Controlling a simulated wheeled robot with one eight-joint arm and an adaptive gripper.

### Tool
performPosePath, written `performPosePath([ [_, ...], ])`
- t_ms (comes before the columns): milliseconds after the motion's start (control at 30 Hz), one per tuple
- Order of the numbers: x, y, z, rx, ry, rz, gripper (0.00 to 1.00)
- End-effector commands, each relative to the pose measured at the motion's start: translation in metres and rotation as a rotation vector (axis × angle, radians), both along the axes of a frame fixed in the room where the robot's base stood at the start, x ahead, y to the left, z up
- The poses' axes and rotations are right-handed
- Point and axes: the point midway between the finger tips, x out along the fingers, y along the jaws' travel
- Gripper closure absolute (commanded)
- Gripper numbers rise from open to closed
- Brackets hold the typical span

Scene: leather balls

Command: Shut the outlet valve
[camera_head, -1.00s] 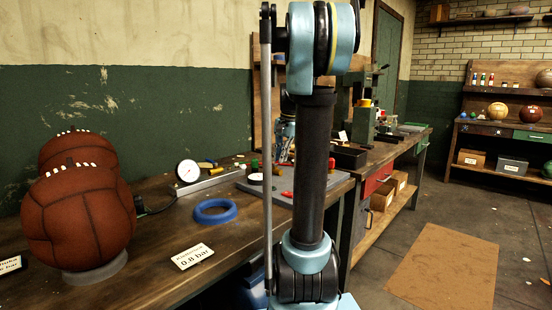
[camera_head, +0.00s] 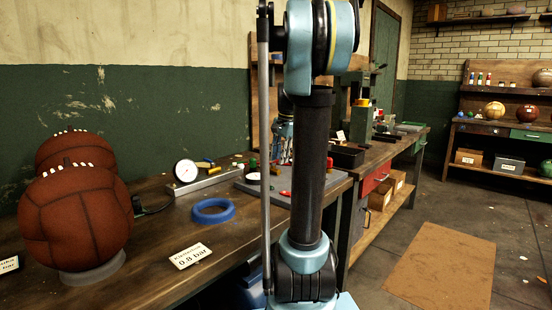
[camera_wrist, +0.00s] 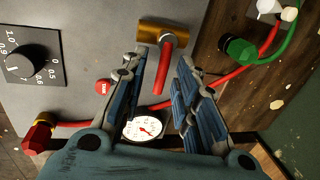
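In the wrist view a brass valve body (camera_wrist: 162,33) with a red lever (camera_wrist: 164,68) lies on a grey panel (camera_wrist: 85,35). My gripper (camera_wrist: 158,65) is open, its blue-padded fingers on either side of the lever. I cannot tell whether either finger touches it. A red knob (camera_wrist: 38,138) on a brass fitting is at the lower left, and a green knob (camera_wrist: 238,49) is at the upper right. No label shows which is the outlet valve. A white gauge (camera_wrist: 144,127) shows partly behind the gripper.
A black dial (camera_wrist: 34,65) and red button (camera_wrist: 103,87) are on the panel. Red and green hoses run nearby. In the head view, leather balls (camera_head: 75,215), a blue ring (camera_head: 213,211), a gauge (camera_head: 186,171) and a 0.8 bar card (camera_head: 190,256) stand on the bench.

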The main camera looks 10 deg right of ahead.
Motion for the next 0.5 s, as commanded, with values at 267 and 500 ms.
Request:
performPosePath([
  [267,0.001,0.000,0.001,0.000,-0.002,0.001,0.70],
  [500,-0.002,-0.002,0.020,0.000,-0.002,0.001,0.70],
])
